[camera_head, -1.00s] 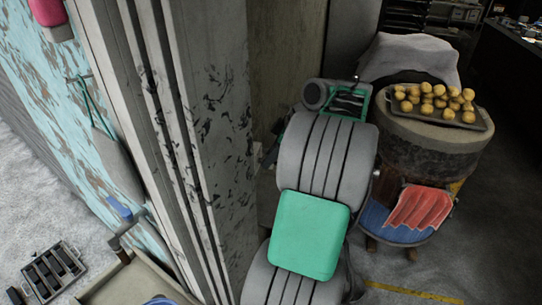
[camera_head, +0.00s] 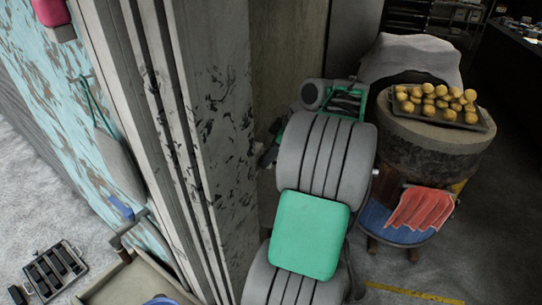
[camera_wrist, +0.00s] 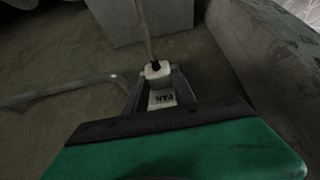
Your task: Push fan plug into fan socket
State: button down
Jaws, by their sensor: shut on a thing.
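A small white fan plug (camera_wrist: 157,71) with a pale cord rising from its top shows in the wrist view. Below it is a white face with upside-down lettering that seems to read "FAN". I cannot tell whether this face belongs to the plug or to a separate part. My gripper (camera_wrist: 156,84) is shut on the plug, with a grey finger on either side. No fan socket can be made out in either view. In the head view my arm reaches away from me, and its end is mostly hidden by my own links and the pillar, so the plug does not show there.
A worn grey pillar (camera_head: 215,130) stands close left of my arm. To the right is a round barrel (camera_head: 425,155) bearing a tray of round yellow-brown items (camera_head: 440,98). A red cloth (camera_head: 419,208) hangs by a blue seat. In the wrist view a grey wall (camera_wrist: 255,65) rises at right.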

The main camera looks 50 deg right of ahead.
jog(key=shift+w, duration=0.1)
jog(key=c, duration=0.9)
grip_release()
jog(key=shift+c, duration=0.2)
jog(key=p+v, duration=0.2)
jog(key=v, duration=0.5)
jog(key=shift+r, duration=0.4)
